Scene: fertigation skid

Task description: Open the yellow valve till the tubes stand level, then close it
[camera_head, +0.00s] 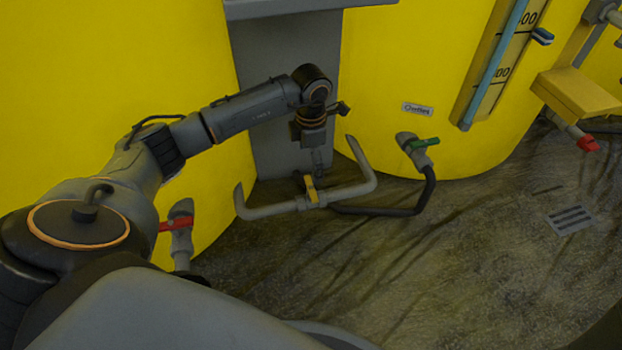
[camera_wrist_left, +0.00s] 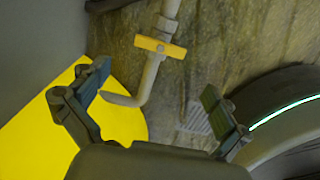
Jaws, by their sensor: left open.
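The yellow valve (camera_head: 311,190) sits midway on a grey pipe (camera_head: 350,191) low between two yellow tanks. Its handle lies crosswise to the pipe. It also shows in the left wrist view (camera_wrist_left: 160,47), beyond the fingertips. My left gripper (camera_head: 319,160) points down above the valve, apart from it. In the left wrist view its two fingers (camera_wrist_left: 155,84) are spread with nothing between them. One level tube (camera_head: 492,65), filled blue, stands against a scale on the right tank; its top is out of view. No second tube shows. My right gripper is not in view.
A red-handled valve (camera_head: 177,225) stands at the left tank and a green-handled one (camera_head: 420,143) at the right tank. A dark hose (camera_head: 425,195) bends on the floor. A grey post (camera_head: 285,75) stands behind my arm. The floor (camera_head: 470,260) at right is clear, with a drain grate (camera_head: 570,218).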

